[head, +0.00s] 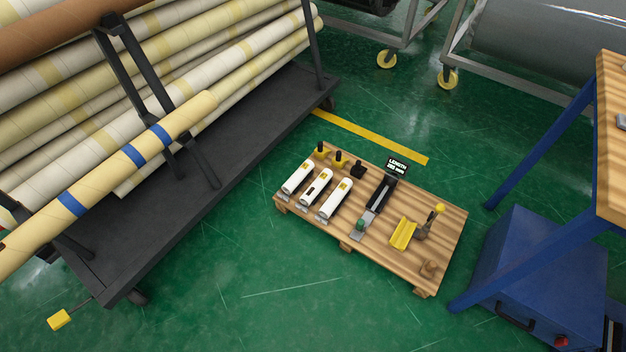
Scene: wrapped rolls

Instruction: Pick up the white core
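Three white cylinders lie side by side in holders on a low wooden pallet (385,245). The left white cylinder (297,178) and the right white cylinder (335,200) each carry a small yellow mark. The middle white cylinder (316,188) has a dark mark along its side. I cannot tell which of the three is the white core. My gripper is not in view.
The pallet also holds black-and-yellow pieces (339,160), a dark slide with a "LENGTH" display (397,166), a yellow trough (403,234) and a yellow-knobbed lever (438,210). A dark cart (235,140) with wrapped rolls stands left, a blue-legged bench (540,150) right. Green floor is clear in front.

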